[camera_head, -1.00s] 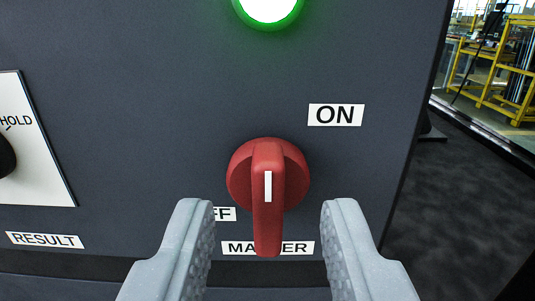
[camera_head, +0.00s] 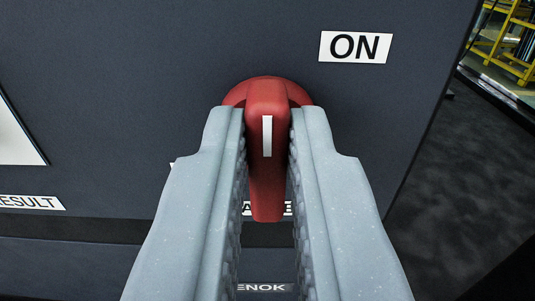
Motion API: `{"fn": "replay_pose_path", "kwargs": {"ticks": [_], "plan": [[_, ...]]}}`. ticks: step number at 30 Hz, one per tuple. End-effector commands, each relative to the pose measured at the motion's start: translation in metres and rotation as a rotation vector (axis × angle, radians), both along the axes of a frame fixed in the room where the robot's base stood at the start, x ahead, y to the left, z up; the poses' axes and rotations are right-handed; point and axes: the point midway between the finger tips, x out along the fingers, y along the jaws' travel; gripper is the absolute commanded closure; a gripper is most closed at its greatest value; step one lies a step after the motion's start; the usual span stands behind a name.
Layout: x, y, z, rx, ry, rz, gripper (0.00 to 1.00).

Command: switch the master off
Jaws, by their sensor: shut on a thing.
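The red master knob (camera_head: 267,95) is on the dark panel, in the middle of the head view. Its grip bar stands upright in the picture, with a white pointer line on its face. My gripper (camera_head: 267,125) is shut on the knob's bar, one finger on each side. The ON label (camera_head: 355,47) is up and right of the knob. The MASTER label (camera_head: 249,208) below is mostly hidden by the knob and my fingers. The OFF label is almost wholly hidden behind my left finger; only a white corner shows.
The dark panel (camera_head: 140,70) fills most of the view. A white plate (camera_head: 15,140) and a partly cut-off RESULT label (camera_head: 30,202) are at the left. Past the panel's right edge are dark floor (camera_head: 445,160) and a yellow frame (camera_head: 510,45).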

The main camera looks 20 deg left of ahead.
Motion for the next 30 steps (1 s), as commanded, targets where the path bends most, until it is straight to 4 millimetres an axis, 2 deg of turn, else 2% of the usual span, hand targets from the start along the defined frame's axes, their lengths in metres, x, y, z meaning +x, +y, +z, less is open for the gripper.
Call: {"fn": "replay_pose_path", "kwargs": {"ticks": [11, 30], "plan": [[-0.0008, 0.0025, -0.0021, -0.138, -0.046, 0.002, 1.00], [-0.0029, 0.0091, -0.0061, -0.700, -0.231, 0.002, 1.00]]}}
